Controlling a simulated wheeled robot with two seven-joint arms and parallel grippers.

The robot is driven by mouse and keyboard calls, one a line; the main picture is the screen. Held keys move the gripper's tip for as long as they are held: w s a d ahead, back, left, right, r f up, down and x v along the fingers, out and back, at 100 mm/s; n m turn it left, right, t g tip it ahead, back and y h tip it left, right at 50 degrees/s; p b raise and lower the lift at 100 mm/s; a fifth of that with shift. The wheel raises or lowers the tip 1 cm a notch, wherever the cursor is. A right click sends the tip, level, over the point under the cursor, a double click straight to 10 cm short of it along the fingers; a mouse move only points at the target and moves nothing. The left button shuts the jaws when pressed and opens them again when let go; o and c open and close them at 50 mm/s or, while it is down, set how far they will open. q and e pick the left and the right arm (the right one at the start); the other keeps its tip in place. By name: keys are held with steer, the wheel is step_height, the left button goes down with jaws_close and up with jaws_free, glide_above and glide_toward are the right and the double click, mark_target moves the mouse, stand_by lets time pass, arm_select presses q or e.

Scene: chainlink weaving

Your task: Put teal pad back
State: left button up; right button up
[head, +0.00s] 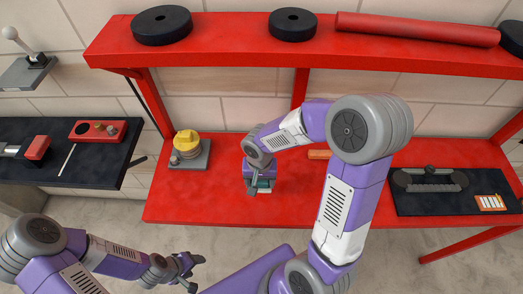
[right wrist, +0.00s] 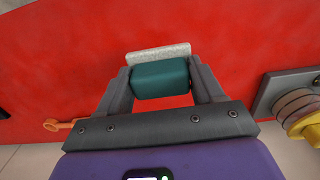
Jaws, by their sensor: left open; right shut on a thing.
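The teal pad (right wrist: 160,80) is a block with a pale speckled layer (right wrist: 158,52) along its far side. In the right wrist view it sits between the two fingers of my right gripper (right wrist: 160,84), which is shut on it. In the head view the right gripper (head: 262,187) is low over the red table (head: 215,205), with a bit of teal showing. I cannot tell whether the pad touches the table. My left gripper (head: 190,271) is open and empty, in front of the table at lower left.
A yellow-topped device on a grey base (head: 187,150) stands left of the right gripper. An orange piece (head: 319,154) lies behind my right arm. A black tray (head: 452,205) is at right. A red shelf (head: 230,48) hangs above. The table's front left is clear.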

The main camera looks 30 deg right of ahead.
steer(key=w+d, duration=0.3)
steer(key=w, duration=0.1)
steer(key=w+d+f, duration=0.1)
steer(key=w+d, duration=0.2)
steer(key=w, duration=0.2)
steer(key=w+d+p, duration=0.1)
steer(key=w+d, duration=0.1)
steer(key=w, duration=0.3)
steer(key=shift+d+f, duration=0.35)
steer(key=shift+d, duration=0.05)
steer(key=shift+w+d+f+b, duration=0.1)
steer(key=shift+w+f+b, duration=0.1)
steer(key=shift+f, duration=1.05)
steer(key=shift+w+f+b, duration=0.1)
steer(key=shift+f+b, duration=0.05)
steer(key=shift+f, duration=1.05)
steer(key=shift+s+f, duration=0.1)
steer(key=shift+f, duration=0.15)
steer(key=o, duration=1)
steer(key=shift+o, duration=0.2)
step_height(320, 180, up, 8)
steer(key=shift+f+p, duration=0.15)
steer(key=shift+p, duration=0.3)
steer(key=shift+f, duration=0.1)
